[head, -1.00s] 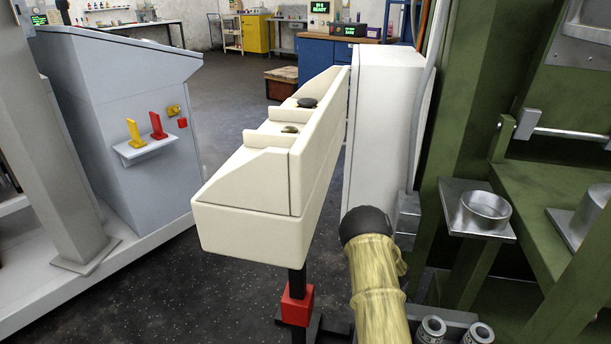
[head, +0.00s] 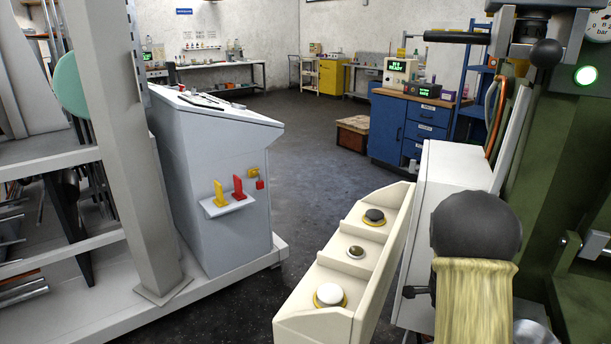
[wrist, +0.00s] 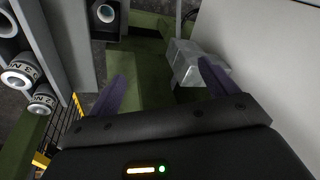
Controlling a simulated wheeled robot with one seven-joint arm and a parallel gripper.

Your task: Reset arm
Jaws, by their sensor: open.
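My gripper (wrist: 162,72) shows in the wrist view with its two purple fingers spread wide. Nothing is held between them. A green surface lies beyond the fingers, and a grey metal block (wrist: 187,62) shows behind the right fingertip. Whether the finger touches that block I cannot tell. In the head view, part of my arm, with a tan sleeve and a dark rounded end, is at the lower right. My gripper is not seen there.
A cream button console (head: 370,262) stands left of my arm, beside a white cabinet (head: 450,175). A green machine frame (head: 575,150) is at right. A grey cabinet (head: 225,165) stands left, with open floor behind the console. Labelled cylinders (wrist: 18,75) show at left in the wrist view.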

